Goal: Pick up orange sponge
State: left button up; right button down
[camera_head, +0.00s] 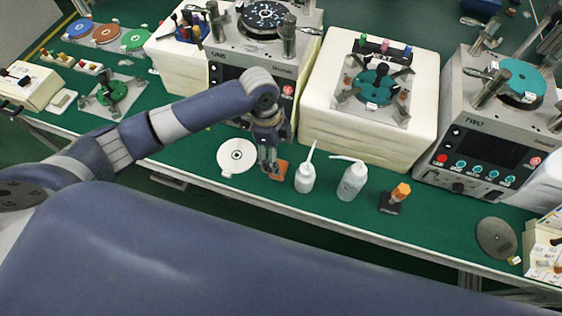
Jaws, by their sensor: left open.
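The orange sponge (281,168) lies on the green bench top, between a white disc and a white squeeze bottle. My left gripper (269,168) reaches down from above at the sponge's left side, its fingertips overlapping the sponge's edge in the picture. The gripper is open; whether it touches the sponge cannot be told. Part of the sponge is hidden behind the fingers. My right gripper does not show.
A white disc (237,156) lies left of the sponge. Squeeze bottles (305,178) and (352,181) a second bottle stand to its right, then an orange-topped item (395,197). Lapping machines (490,125) line the back. The bench's front edge is close.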

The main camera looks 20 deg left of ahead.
aim_at(278, 160)
pick_arm(q)
jog(key=f, duration=0.2)
jog(key=shift+s+d+f, duration=0.25)
jog(key=shift+s+f, duration=0.1)
jog(key=shift+f, duration=0.25)
jog(key=f, duration=0.1)
jog(key=f+p, duration=0.1)
jog(key=f, duration=0.2)
jog(key=shift+w+a+p, duration=0.25)
jog(key=shift+w+p, duration=0.05)
jog(key=shift+f, duration=0.5)
jog(key=c, duration=0.7)
jog(key=shift+c, duration=0.8)
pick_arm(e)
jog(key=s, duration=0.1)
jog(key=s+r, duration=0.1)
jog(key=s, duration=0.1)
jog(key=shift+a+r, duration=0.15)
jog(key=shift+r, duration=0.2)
